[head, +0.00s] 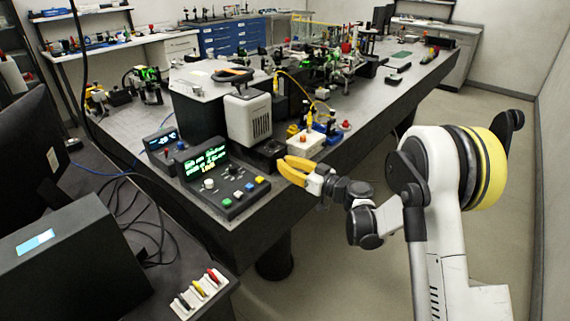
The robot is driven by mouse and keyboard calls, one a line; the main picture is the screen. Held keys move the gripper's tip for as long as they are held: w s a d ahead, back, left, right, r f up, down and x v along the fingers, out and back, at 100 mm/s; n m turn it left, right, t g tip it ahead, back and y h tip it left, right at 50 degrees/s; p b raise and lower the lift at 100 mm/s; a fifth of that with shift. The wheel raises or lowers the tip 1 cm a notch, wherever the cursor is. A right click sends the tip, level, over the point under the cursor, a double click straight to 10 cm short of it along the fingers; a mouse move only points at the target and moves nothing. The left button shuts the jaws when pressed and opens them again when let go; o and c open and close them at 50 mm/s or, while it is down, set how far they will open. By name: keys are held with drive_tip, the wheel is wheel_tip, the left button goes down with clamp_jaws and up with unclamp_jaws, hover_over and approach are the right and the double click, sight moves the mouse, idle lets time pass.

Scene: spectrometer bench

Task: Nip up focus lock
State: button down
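My gripper (283,167) has yellow fingers. It is at the front edge of the long optical bench (330,150), just right of the control box. The fingers look apart, with nothing visible between them. A small white box (305,146) with coloured knobs on top stands just behind the gripper. A dark block (265,154) sits left of the fingers. I cannot tell which part is the focus lock; several small knobs are in view, none clearly marked as it. I cannot make out contact between the fingers and anything.
A control box (222,178) with a green-lit screen, knobs and coloured buttons stands at the bench's near corner. A beige box (248,117) is behind it, and a yellow cable (297,83) arches nearby. A side desk (175,295) is at lower left. The floor on the right is clear.

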drive_tip(key=shift+m, duration=1.6)
drive_tip(key=c, duration=1.4)
unclamp_jaws()
drive_tip(key=shift+s+d, duration=0.1)
drive_tip(key=v, duration=1.1)
drive_tip(key=shift+s+d, duration=0.25)
drive_tip(key=shift+d, duration=0.05)
